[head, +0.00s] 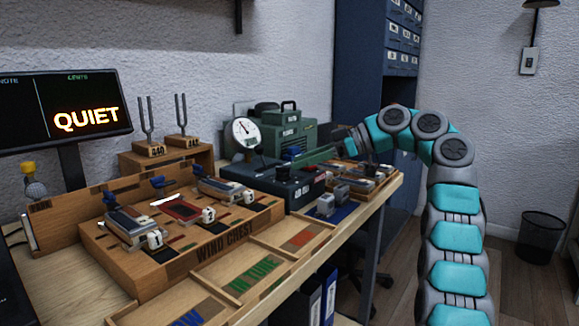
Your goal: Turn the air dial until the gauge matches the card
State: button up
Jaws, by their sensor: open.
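A round white gauge (245,132) stands upright on a dark box (275,180) at the back of the bench. Its needle is too small to read. A dark knob (283,173) shows on top of the box; I cannot tell for sure that it is the air dial. I cannot make out the card. My gripper (342,143) is open, to the right of the gauge, over the far right part of the bench. Its fingers are small and partly merge with the dark things behind, and I see nothing held in it.
A green machine (287,130) stands behind the gauge. The wooden wind chest (185,235) with several reed blocks fills the bench's middle. Two tuning forks (148,125) stand behind it. A screen (85,110) reads QUIET. Colored trays (225,305) line the front edge.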

jog(key=shift+v, duration=1.05)
jog(key=shift+d, duration=0.1)
